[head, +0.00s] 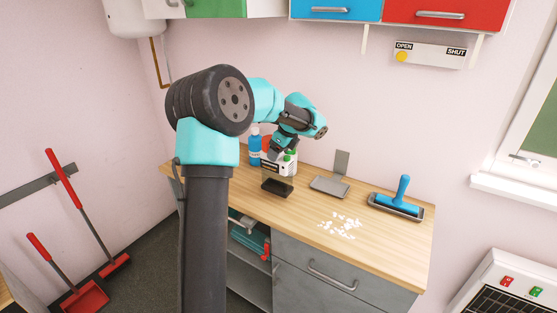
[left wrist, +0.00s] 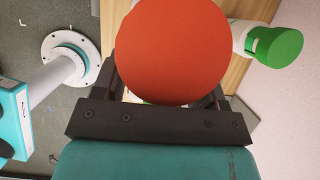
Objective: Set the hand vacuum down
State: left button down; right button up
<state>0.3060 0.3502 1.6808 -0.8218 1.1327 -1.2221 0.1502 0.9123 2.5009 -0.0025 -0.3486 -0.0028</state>
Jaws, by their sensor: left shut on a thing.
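My left gripper (head: 275,155) is over the back left of the worktop, beside the bottles, with its fingers pointing down. It is shut on what I take to be the hand vacuum. In the left wrist view its rounded orange-red end (left wrist: 175,50) fills the space in front of the gripper (left wrist: 172,98). In the head view only a small red part (head: 267,142) shows behind the gripper. The rest of it is hidden, and I cannot tell whether it touches the worktop. My right gripper is not in view.
A blue bottle (head: 254,149) and green-capped bottles (head: 290,157) stand close to the gripper. A black block (head: 276,188) lies in front. The front right worktop (head: 390,245) is clear.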

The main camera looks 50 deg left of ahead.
aim_at(279, 159)
pick_arm(q)
jog(key=shift+f, duration=1.75)
jog(key=shift+c, duration=0.8)
grip_release()
jog(key=v, duration=1.2)
